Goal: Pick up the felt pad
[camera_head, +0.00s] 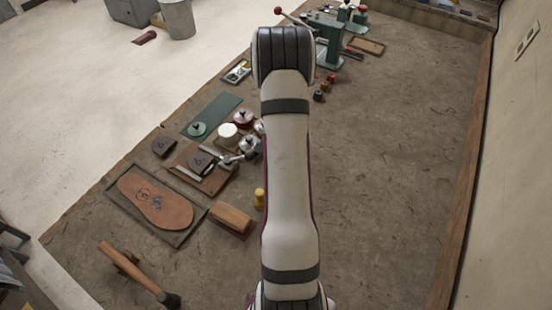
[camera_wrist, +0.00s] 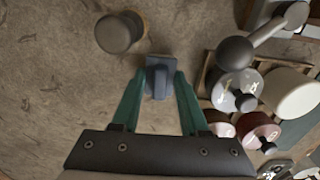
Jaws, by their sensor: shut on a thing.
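A small blue-grey block, which looks like the felt pad (camera_wrist: 159,64), sits between the green fingers of my gripper (camera_wrist: 160,80) in the wrist view. The fingertips press on its two sides, and its far end shows beyond them. I cannot tell whether it touches the bench. In the head view, my own pale arm covers the middle of the bench, and the gripper and pad are hidden behind it.
A ball-ended tool (camera_wrist: 236,53), a white jar (camera_wrist: 292,93) and lidded pots (camera_wrist: 235,91) crowd the right. The bench (camera_head: 410,150) right of my arm is clear.

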